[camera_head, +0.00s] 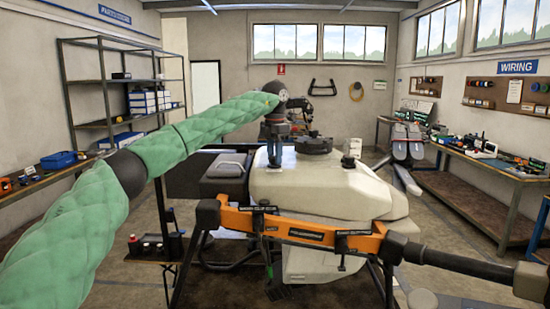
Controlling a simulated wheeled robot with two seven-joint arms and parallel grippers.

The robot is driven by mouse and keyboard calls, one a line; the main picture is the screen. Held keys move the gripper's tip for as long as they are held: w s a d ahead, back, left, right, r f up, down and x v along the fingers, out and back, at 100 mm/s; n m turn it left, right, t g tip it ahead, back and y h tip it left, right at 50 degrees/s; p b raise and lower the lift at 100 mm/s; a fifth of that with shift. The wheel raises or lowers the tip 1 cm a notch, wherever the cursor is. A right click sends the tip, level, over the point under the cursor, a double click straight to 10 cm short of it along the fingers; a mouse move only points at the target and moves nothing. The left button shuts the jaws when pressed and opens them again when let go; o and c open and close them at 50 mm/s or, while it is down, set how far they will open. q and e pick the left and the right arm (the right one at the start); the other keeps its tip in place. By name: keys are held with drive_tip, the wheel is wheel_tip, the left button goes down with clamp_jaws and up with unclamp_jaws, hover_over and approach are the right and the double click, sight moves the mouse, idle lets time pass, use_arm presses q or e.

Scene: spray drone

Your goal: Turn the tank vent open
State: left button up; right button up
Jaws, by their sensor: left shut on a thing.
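The spray drone's cream-white tank (330,188) stands in the middle of the head view, with a large round black lid (314,146) on top. My left arm, in a green quilted sleeve, reaches in from the left above the tank. My left gripper (274,160) points straight down at the tank's top, just left of the lid. It is shut on the tank vent, which is small and mostly hidden between the fingers. I cannot tell how far the vent is turned. My right gripper is out of view.
The drone's orange frame bar (300,231) and black arms cross in front of the tank. A black box (227,167) sits left of the tank. A shelf rack (115,90) stands at the left wall, and a wiring bench (490,165) runs along the right.

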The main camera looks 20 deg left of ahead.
use_arm(q)
drive_tip(key=shift+r+m, duration=0.2)
drive_tip(key=shift+m, duration=0.4)
drive_tip(key=shift+a+m, duration=0.1)
drive_tip(key=shift+m, duration=0.5)
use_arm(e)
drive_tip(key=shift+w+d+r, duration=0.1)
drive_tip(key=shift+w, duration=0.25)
use_arm(q)
drive_tip(key=shift+r, duration=0.1)
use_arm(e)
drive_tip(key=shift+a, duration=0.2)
use_arm(q)
drive_tip(key=o, duration=1)
drive_tip(key=shift+a, duration=0.1)
drive_tip(key=shift+c, duration=0.2)
drive_tip(key=shift+s, duration=0.1)
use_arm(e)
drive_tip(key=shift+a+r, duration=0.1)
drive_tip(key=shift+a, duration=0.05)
